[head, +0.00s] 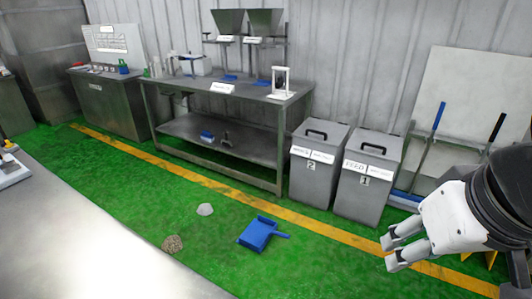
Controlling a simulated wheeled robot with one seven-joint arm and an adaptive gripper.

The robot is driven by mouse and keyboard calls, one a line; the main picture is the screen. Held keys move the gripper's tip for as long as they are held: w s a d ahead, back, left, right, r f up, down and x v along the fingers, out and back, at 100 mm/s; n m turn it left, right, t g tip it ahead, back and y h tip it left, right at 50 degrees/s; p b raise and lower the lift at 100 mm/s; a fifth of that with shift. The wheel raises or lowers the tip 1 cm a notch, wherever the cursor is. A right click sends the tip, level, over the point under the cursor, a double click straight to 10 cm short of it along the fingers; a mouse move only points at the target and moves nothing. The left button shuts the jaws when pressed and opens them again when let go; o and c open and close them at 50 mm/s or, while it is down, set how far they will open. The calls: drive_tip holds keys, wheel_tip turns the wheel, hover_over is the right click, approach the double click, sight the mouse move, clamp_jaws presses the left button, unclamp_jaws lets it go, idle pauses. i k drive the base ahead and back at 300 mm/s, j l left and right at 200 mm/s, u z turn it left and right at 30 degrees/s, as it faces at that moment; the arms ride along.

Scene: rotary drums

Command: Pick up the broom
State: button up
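A long-handled tool with a blue upper grip (438,116) leans against the back wall at the right; it looks like the broom, though I cannot make out its head clearly. A second long-handled tool with a black grip (497,127) leans to its right, its lower part hidden behind my arm. My gripper (388,253) is at the lower right, in front of these tools and apart from them. Its fingers are spread and nothing shows between them.
A blue dustpan (258,234) lies on the green floor near a grey pile (205,209) and a brown pile (172,243). Two grey bins (364,195) stand left of the tools. A metal workbench (280,142) stands farther left. A steel surface (70,240) fills the lower left.

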sight(408, 198)
drive_tip(key=i+l+u, duration=0.5)
drive_tip(key=l, duration=0.25)
drive_tip(key=i+l+z, duration=0.2)
drive_tip(key=i+l, duration=0.9)
drive_tip(key=l, duration=0.15)
drive_tip(key=i+l+z, duration=0.25)
drive_tip(key=i+l, duration=0.8)
drive_tip(key=i, duration=0.1)
